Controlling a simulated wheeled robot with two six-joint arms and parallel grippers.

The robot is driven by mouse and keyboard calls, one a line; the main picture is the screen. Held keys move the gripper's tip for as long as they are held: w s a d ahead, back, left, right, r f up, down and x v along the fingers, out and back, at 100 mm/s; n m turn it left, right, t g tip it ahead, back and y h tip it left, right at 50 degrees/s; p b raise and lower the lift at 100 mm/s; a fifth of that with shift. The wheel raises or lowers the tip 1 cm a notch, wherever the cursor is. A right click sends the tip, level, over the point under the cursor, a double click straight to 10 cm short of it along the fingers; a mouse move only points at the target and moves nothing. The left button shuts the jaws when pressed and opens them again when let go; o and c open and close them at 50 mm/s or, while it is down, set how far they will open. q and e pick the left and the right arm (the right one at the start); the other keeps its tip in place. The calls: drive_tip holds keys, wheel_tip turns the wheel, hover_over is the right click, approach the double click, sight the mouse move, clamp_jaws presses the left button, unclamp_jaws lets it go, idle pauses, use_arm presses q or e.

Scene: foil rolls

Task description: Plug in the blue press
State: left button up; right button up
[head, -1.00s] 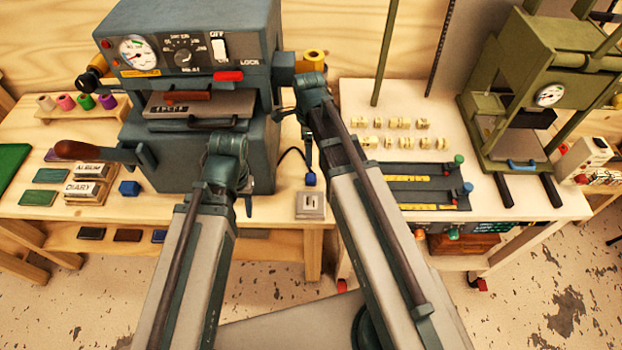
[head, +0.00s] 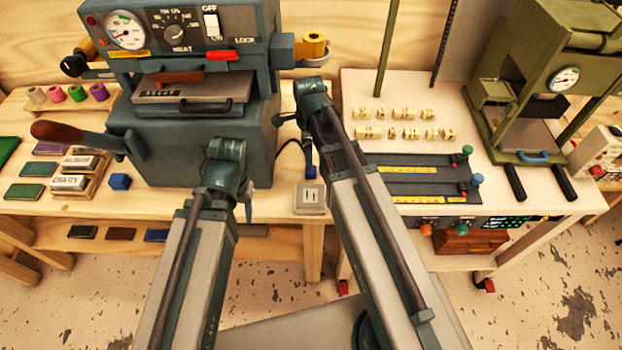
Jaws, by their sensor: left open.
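The blue press (head: 205,138) is a large blue-grey machine on the left bench, with a gauge, a dial and an OFF switch on its front. A dark cord curves out from its right side to a small blue plug (head: 310,172). The plug is just behind a pale square socket (head: 310,198) with a slotted top, at the bench's front right corner. My left gripper (head: 247,203) is open in front of the press, left of the socket, and partly hidden by its wrist.
A green press (head: 530,110) stands on the right table, with pale type blocks and dark rails (head: 415,182) left of it. A yellow roll (head: 314,44) is behind my right arm.

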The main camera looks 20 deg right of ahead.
use_arm(q)
drive_tip(key=shift+f+b, duration=0.45)
drive_tip(key=shift+f, duration=0.5)
use_arm(e)
drive_tip(key=shift+f, duration=0.95)
drive_tip(key=f+b, duration=0.5)
drive_tip(key=shift+d+f, duration=0.2)
use_arm(q)
wheel_tip(320, 180, down, 5)
drive_tip(key=shift+f, duration=0.1)
use_arm(e)
drive_tip(key=shift+r, duration=0.1)
clamp_jaws()
drive_tip(key=shift+r, duration=0.1)
